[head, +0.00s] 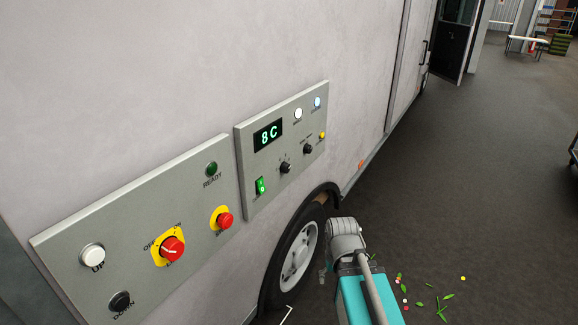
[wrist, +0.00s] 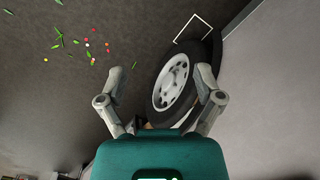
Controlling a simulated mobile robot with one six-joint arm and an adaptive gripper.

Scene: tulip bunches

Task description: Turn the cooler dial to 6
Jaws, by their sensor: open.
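The cooler panel (head: 243,180) is a grey plate on the pale vehicle wall in the head view. Its display (head: 268,135) reads "8 C" in green. Below the display are two black knobs: a larger pointer dial (head: 285,168) and a smaller knob (head: 308,149) to its right. Their markings are too small to read, so I cannot tell which is the cooler dial. My gripper (wrist: 158,74) is open and empty in the wrist view, with a wheel beyond its fingers. In the head view my arm is below and right of the panel, apart from it. The wrist view does not show the panel.
A green rocker switch (head: 261,186) is left of the dial. A second panel (head: 200,250) at left carries a red knob (head: 172,249), a red button (head: 225,220) and others. A wheel (head: 298,255) is below. Petals and leaves (head: 440,303) lie on open floor at right.

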